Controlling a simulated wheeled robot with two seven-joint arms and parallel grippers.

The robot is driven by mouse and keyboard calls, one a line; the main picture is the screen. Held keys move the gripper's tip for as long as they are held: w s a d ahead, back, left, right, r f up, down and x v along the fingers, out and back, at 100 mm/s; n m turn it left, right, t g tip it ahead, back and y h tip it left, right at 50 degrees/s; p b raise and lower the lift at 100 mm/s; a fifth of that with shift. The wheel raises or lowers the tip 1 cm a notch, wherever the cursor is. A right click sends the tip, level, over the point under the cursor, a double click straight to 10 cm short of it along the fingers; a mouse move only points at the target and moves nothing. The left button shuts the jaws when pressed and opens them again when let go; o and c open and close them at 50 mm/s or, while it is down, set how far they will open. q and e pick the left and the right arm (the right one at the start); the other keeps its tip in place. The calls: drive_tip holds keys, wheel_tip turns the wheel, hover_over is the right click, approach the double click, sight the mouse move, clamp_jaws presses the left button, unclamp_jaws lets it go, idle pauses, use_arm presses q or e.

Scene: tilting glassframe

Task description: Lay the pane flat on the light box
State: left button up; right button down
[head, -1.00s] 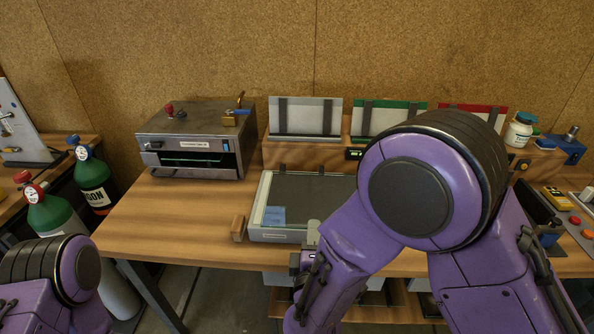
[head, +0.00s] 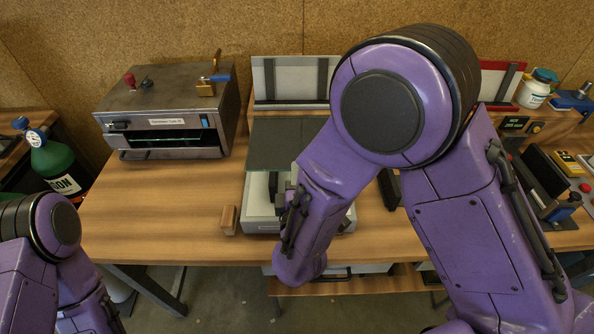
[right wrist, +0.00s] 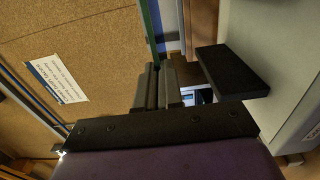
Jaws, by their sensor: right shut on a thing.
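The pane (head: 285,145), a dark see-through sheet, stands steeply tilted above the light box (head: 256,222) in the head view. The light box is a pale, low case with its front edge showing; my right arm covers much of it. My right gripper (head: 278,182) is at the pane's lower edge, largely hidden by my forearm. In the right wrist view its two fingers (right wrist: 160,88) are shut on the pane, whose thin greenish edge (right wrist: 149,25) runs up from between them. Whether the pane's lower edge touches the box cannot be told. My left gripper is out of view.
A metal oven-like unit (head: 165,115) stands at the back left. A small wooden block (head: 228,219) sits left of the light box. A rack with a grey panel (head: 290,80) is behind. The table's left part (head: 150,205) is clear.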

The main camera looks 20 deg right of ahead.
drive_tip(key=shift+r, duration=0.1)
wheel_tip(320, 180, down, 6)
drive_tip(key=b, duration=0.6)
drive_tip(key=shift+r, duration=0.25)
drive_tip(key=shift+f, duration=0.6)
drive_tip(key=shift+f, duration=0.15)
drive_tip(key=c, duration=1.2)
unclamp_jaws()
drive_tip(key=shift+s, duration=0.2)
